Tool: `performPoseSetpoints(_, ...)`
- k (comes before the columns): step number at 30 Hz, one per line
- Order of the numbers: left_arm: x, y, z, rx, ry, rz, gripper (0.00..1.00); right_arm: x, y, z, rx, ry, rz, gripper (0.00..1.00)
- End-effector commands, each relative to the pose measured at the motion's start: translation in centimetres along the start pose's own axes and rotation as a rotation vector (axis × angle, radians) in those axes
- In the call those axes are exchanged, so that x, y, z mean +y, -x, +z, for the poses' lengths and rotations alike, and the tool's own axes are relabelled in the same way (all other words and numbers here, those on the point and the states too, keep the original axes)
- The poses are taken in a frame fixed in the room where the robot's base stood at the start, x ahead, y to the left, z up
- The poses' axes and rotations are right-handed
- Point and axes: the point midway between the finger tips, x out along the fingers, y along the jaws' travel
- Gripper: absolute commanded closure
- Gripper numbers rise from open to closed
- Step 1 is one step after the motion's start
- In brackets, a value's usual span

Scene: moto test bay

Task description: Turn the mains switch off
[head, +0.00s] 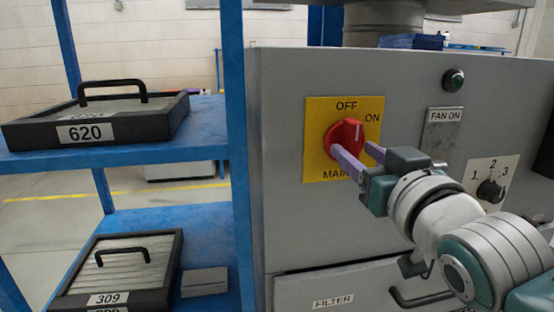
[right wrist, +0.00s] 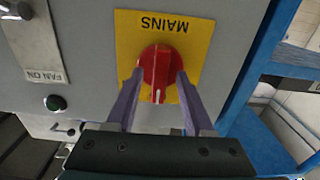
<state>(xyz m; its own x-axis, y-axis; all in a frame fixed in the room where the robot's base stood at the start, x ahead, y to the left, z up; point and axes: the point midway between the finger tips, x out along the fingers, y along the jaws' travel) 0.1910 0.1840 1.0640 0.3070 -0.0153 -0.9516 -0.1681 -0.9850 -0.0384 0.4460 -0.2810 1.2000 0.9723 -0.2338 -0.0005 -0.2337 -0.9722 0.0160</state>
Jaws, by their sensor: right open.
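The mains switch (head: 345,136) is a red round knob with a white mark, on a yellow plate (head: 316,112) lettered OFF at the top, ON at the upper right and MAINS below. In the head view the mark shows at the knob's upper right; I cannot tell exactly which label it points to. In the right wrist view the knob (right wrist: 160,66) appears upside down, its white line near vertical. My right gripper (head: 353,150) is open, its purple fingers on either side of the knob. I cannot tell whether they touch it. My left gripper is not in view.
On the grey cabinet (head: 285,200) are a green FAN ON lamp (head: 453,80), a black three-position selector (head: 490,191) and a FILTER drawer (head: 345,287) with a handle. A blue shelf rack (head: 215,150) at the left holds trays 620 (head: 90,121) and 309 (head: 120,268).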

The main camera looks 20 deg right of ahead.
Motion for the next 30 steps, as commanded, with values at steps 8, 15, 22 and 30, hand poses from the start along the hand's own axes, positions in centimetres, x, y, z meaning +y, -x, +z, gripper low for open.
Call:
performPoseSetpoints(8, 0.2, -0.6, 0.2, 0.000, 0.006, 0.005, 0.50, 0.0, 5.3, 0.3, -0.005, -0.001, 0.000, 0.47)
performPoseSetpoints(15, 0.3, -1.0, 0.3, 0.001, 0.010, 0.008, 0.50, 0.0, 8.3, 0.2, -0.003, -0.001, 0.000, 0.47)
performPoseSetpoints(22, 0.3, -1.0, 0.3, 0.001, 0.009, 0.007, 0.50, 0.0, 8.8, 0.0, -0.002, 0.000, 0.000, 0.47)
performPoseSetpoints(30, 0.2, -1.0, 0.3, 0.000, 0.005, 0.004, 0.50, 0.0, 8.8, 0.0, -0.002, 0.000, 0.000, 0.47)
